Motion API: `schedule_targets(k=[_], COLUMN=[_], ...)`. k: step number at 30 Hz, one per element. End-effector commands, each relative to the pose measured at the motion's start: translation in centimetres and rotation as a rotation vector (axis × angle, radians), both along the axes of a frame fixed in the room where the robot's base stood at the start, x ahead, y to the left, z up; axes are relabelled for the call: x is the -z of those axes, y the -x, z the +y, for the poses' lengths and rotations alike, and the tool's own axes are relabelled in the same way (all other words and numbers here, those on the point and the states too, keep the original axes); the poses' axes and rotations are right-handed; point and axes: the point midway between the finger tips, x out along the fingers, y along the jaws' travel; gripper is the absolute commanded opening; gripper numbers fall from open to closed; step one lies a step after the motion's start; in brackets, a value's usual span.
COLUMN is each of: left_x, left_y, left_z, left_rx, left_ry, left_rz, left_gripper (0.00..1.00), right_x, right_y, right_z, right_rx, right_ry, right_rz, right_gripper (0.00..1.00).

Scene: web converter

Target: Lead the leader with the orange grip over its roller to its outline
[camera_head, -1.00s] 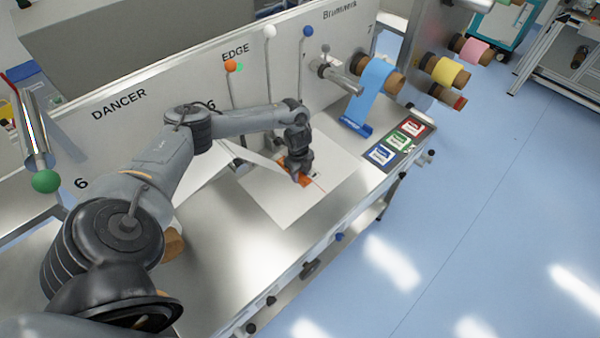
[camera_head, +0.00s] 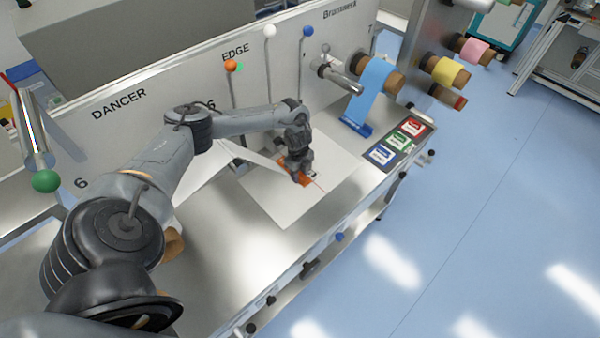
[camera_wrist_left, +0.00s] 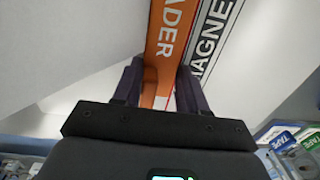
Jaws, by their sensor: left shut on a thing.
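The orange grip (camera_head: 306,182) of the leader is at the white plate (camera_head: 268,199) on the machine's deck in the head view. My left gripper (camera_head: 297,176) is shut on it, pointing down, and hides part of it. In the left wrist view the orange grip (camera_wrist_left: 172,45), lettered "ADER", runs between the two fingers (camera_wrist_left: 158,88). A white web strip (camera_head: 262,159) reaches from the left toward the grip. A thin red line shows beside the grip; I cannot tell whether it is the outline. My right gripper is not in view.
A strip lettered "MAGNE" (camera_wrist_left: 212,40) lies beside the grip. Rods with orange (camera_head: 231,66), white (camera_head: 270,31) and blue (camera_head: 307,31) balls stand behind my arm. A blue web (camera_head: 371,92) hangs at the right, near labelled cards (camera_head: 398,141). The front deck is clear.

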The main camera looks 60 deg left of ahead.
Motion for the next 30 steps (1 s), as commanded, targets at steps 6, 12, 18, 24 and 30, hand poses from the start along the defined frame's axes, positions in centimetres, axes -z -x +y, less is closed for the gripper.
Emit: schedule_targets(k=[6,12,18,24,30], left_x=[0.2,0.1,-0.3,-2.7,-6.1], left_y=[0.1,0.1,0.0,0.1,0.2], left_z=[0.1,0.0,0.0,0.1,0.0], left_rx=[-0.001,0.000,0.000,0.000,0.002], left_ry=[-0.002,-0.002,-0.001,-0.001,-0.002], left_rz=[0.003,0.001,0.001,-0.002,-0.002], left_gripper=[0.68,0.72,0.72,0.72,0.72], right_x=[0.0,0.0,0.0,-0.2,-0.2], right_y=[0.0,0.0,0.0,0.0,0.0], right_z=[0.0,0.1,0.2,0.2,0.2], right_rx=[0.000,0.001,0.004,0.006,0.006], right_ry=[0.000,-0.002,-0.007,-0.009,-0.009], right_rz=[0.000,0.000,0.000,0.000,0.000], right_gripper=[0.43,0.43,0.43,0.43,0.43])
